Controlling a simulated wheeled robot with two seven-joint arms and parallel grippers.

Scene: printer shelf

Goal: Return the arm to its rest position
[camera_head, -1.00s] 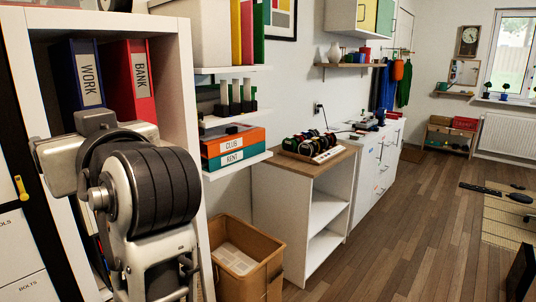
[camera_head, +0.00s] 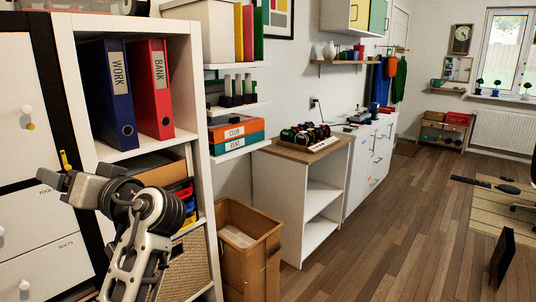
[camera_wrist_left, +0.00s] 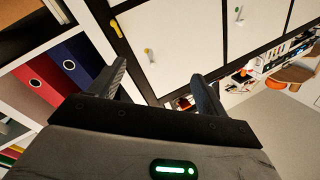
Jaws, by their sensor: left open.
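My left gripper (camera_head: 48,184) is low at the left of the head view, in front of the white shelf unit (camera_head: 201,110). Its fingers point left, and my arm link comes up from below. In the left wrist view its two fingers (camera_wrist_left: 160,84) are spread apart with nothing between them. My right gripper is in neither view.
A blue WORK binder (camera_head: 108,95) and a red BANK binder (camera_head: 150,88) stand in the shelf unit. White drawers (camera_head: 32,200) are close on the left. A cardboard box (camera_head: 248,262) stands on the floor. The wooden floor (camera_head: 400,230) is open to the right.

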